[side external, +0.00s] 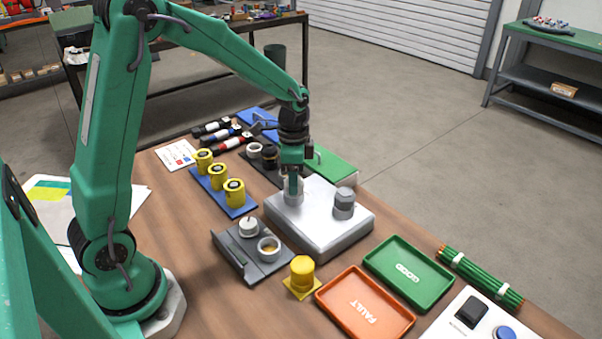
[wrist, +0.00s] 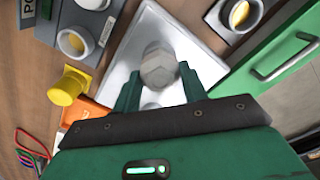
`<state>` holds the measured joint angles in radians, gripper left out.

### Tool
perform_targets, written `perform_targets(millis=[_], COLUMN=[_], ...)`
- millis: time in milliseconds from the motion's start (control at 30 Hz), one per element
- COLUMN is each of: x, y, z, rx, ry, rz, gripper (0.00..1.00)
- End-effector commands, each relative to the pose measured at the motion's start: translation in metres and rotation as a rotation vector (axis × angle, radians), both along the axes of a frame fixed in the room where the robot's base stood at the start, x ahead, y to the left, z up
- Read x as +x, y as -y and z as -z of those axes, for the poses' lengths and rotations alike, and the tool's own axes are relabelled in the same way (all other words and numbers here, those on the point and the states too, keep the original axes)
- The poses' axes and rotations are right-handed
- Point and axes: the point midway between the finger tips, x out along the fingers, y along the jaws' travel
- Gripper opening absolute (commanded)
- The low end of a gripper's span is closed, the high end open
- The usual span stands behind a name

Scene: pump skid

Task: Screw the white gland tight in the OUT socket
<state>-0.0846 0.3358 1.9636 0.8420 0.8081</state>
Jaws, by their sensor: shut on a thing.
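My gripper (side external: 293,192) points straight down over the left part of the light grey metal block (side external: 320,232). It is shut on the white gland (wrist: 159,67), a pale hexagonal piece between the two fingers (wrist: 158,82) in the wrist view. The gland is upright at the block's top. The fingers hide much of it in the side view, and the socket under it is hidden, so I cannot tell how deep it sits. A grey capped cylinder (side external: 344,203) stands on the right part of the block. No OUT marking is readable.
A grey holder (side external: 250,262) with a white ring stands in front left, beside a yellow part (side external: 302,272). Orange (side external: 340,318) and green (side external: 436,283) trays lie at the front right. Yellow cylinders (side external: 218,178) stand on a blue strip at left. A green case (side external: 335,165) is behind the block.

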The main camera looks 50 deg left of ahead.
Motion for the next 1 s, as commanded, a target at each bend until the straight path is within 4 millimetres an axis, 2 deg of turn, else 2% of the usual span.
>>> perform_targets(millis=[300, 633, 667, 767, 1000], x=[-0.0004, -0.0004, -0.0004, -0.0004, -0.0001], y=[0.0000, 0.0000, 0.0000, 0.0000, 0.0000], z=[0.0004, 0.0004, 0.0004, 0.0004, 0.0002], rx=[0.000, 0.000, 0.000, 0.000, 0.000], ry=[-0.001, -0.001, -0.001, -0.001, 0.000], rz=[0.231, 0.274, 0.273, 0.273, 0.272], gripper=[0.21, 0.21, 0.46, 0.66, 0.68])
